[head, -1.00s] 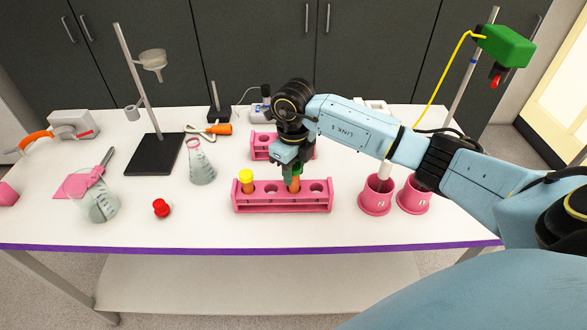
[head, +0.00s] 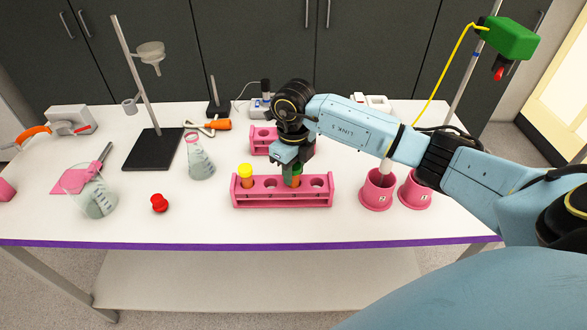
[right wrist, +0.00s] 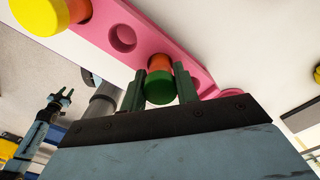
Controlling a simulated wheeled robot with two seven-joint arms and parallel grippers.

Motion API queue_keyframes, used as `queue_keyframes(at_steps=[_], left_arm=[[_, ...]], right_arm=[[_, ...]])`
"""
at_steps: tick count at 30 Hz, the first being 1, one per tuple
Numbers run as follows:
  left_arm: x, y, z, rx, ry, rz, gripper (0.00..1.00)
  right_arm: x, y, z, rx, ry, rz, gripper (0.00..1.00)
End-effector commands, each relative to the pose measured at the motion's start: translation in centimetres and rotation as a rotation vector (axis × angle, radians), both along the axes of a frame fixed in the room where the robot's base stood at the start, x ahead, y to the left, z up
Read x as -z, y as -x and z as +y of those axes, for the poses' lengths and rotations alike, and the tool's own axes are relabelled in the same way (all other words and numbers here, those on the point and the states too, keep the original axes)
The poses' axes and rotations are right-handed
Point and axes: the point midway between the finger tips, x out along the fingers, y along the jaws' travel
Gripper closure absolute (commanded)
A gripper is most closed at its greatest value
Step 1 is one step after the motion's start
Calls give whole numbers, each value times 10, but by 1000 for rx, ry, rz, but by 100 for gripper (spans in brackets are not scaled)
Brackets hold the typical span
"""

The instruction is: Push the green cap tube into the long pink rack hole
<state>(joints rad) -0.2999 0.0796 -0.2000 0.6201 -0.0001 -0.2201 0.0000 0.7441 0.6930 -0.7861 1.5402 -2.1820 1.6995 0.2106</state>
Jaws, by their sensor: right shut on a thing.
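The green-capped tube (head: 295,182) has an orange body and stands upright at a hole right of the middle of the long pink rack (head: 283,203). Its lower part is hidden in the rack. My right gripper (head: 292,169) is shut on it from above. In the right wrist view its green cap (right wrist: 159,89) sits between the two fingers, with a short stretch of orange between cap and rack. A yellow-capped tube (head: 246,172) stands in the left-end hole. The holes either side of the green-capped tube are empty. My left gripper (right wrist: 61,98) shows small in the right wrist view, fingers apart.
A smaller pink rack (head: 262,139) stands behind. Two pink cups (head: 377,197) are to the right. A red cap (head: 159,203), a flask (head: 200,160) and a beaker (head: 97,198) are to the left. The table in front of the long rack is clear.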

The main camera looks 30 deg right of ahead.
Motion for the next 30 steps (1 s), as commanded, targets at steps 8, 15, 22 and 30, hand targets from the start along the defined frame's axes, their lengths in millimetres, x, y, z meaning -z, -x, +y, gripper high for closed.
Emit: queue_keyframes(at_steps=[8,15,22,30], left_arm=[[0,0,0,0,0,0,64],[0,0,0,0,0,0,64],[2,0,0,0,0,0,64],[7,0,0,0,0,0,64]], right_arm=[[0,0,0,0,0,0,44],[-1,0,0,0,0,0,44],[-27,-1,0,-1,1,-4,44],[-88,-1,0,0,1,-6,44]])
